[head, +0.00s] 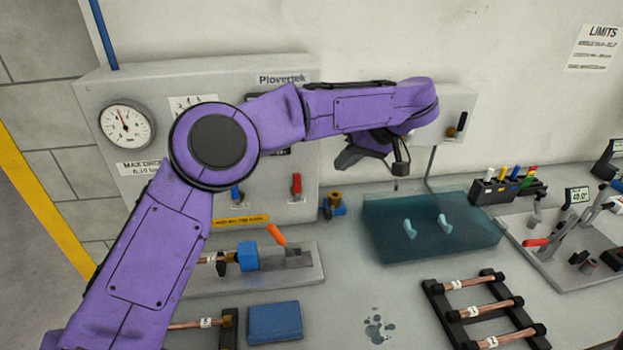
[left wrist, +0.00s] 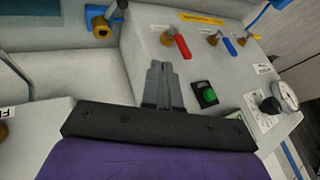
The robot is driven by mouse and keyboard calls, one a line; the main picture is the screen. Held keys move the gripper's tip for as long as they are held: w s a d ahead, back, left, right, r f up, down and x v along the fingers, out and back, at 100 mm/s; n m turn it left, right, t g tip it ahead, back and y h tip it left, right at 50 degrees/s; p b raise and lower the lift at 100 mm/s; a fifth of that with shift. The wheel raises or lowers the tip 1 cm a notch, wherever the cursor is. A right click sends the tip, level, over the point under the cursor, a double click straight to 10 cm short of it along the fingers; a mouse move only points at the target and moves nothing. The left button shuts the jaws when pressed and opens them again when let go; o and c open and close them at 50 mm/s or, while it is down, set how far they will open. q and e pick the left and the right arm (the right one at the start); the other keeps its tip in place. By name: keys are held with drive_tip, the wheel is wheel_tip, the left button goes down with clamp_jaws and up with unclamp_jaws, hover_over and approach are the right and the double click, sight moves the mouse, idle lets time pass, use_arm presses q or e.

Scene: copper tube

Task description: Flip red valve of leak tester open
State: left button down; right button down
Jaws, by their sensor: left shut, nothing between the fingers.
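The leak tester is a grey box (head: 88,90) against the wall, with a round gauge (head: 127,126) on its front. Its red valve handle (head: 296,184) hangs down on the front face, right of a blue valve handle (head: 236,194). In the left wrist view the red handle (left wrist: 181,44) sits on a brass fitting, beyond my fingers and apart from them. My left gripper (head: 348,159) is in front of and to the right of the tester, higher than the red valve. Its fingers (left wrist: 161,78) are shut and empty. My right gripper is not in view.
A green button (left wrist: 207,95) is beside my left fingers. A brass fitting on a blue base (head: 334,204) stands right of the tester. A teal tray (head: 385,245), a tube rack (head: 478,311) and an orange-handled clamp fixture (head: 278,236) are on the bench.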

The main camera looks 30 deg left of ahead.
sight(297, 188)
use_arm(q)
drive_tip(key=s+a+r+p+x, duration=0.1)
drive_tip(key=x, duration=0.8)
drive_tip(key=shift+a+f, duration=0.2)
drive_tip(key=shift+a, duration=0.4)
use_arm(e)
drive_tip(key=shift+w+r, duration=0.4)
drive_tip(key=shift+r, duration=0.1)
use_arm(q)
drive_tip(key=shift+s+d+r, duration=0.1)
